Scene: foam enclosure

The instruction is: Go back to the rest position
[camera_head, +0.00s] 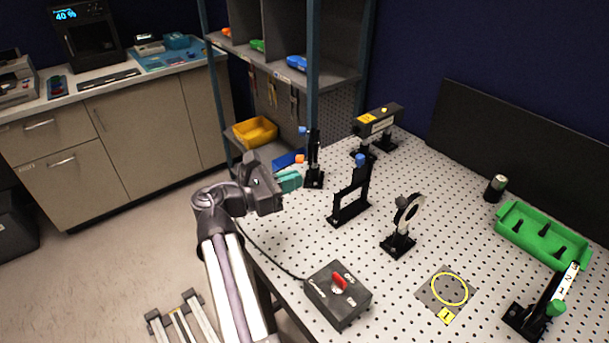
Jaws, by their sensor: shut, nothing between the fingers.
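My gripper (291,181) is at the end of my arm, left of centre, near the left edge of the perforated table (300,235). Its teal fingers are shut with nothing held between them. The fingertips point right, toward a black post mount (314,168) with a blue knob, and appear close to it in the picture. I cannot tell the exact gap.
The table bears a black bracket (350,195), a round optic on a mount (404,225), a control box (339,293) with a red switch, a green tray (543,236) and a black laser unit (377,119). A shelf (285,70) stands behind.

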